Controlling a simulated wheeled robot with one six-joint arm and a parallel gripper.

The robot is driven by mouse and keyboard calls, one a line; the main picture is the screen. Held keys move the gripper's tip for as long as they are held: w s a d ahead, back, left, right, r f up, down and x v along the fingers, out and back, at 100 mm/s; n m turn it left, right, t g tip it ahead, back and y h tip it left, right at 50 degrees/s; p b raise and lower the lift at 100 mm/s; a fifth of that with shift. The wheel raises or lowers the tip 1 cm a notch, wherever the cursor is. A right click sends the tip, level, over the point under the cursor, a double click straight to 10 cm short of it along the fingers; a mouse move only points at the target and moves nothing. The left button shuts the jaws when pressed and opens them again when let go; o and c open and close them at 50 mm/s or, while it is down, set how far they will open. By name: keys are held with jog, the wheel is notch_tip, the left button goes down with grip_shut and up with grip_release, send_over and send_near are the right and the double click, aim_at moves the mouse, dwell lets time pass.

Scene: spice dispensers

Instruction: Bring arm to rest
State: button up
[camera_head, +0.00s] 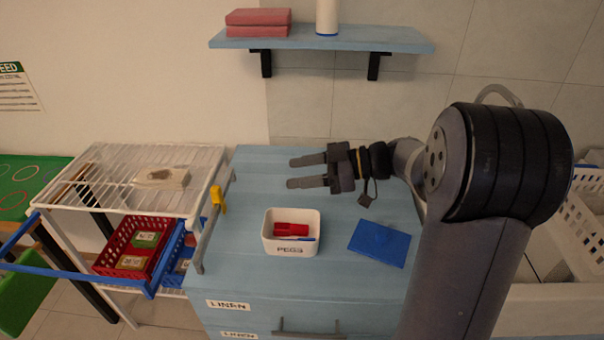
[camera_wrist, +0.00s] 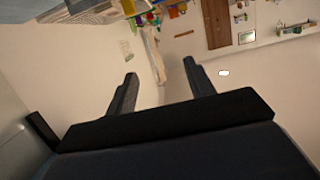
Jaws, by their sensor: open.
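My gripper (camera_head: 308,172) is open and empty. In the head view it is above the light blue cabinet top (camera_head: 262,175), behind the white bin, with its two fingers pointing left. In the wrist view the two fingers (camera_wrist: 160,85) stand apart with nothing between them. Beyond them is a pale wall, and the room appears tilted. My arm reaches in from the right of the head view and hides part of the cabinet's right side.
A white bin (camera_head: 290,246) marked PEGS holds red items. A blue flat piece (camera_head: 380,243) lies right of it. A wall shelf (camera_head: 350,40) with pink blocks (camera_head: 258,17) hangs above. A white wire rack (camera_head: 120,180) and red basket (camera_head: 130,252) stand left.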

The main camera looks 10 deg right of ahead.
notch_tip(320, 180, down, 10)
jog(key=shift+p, duration=0.8)
jog(key=shift+r+b, duration=0.3)
jog(key=shift+r, duration=1.75)
jog(key=shift+f, duration=0.1)
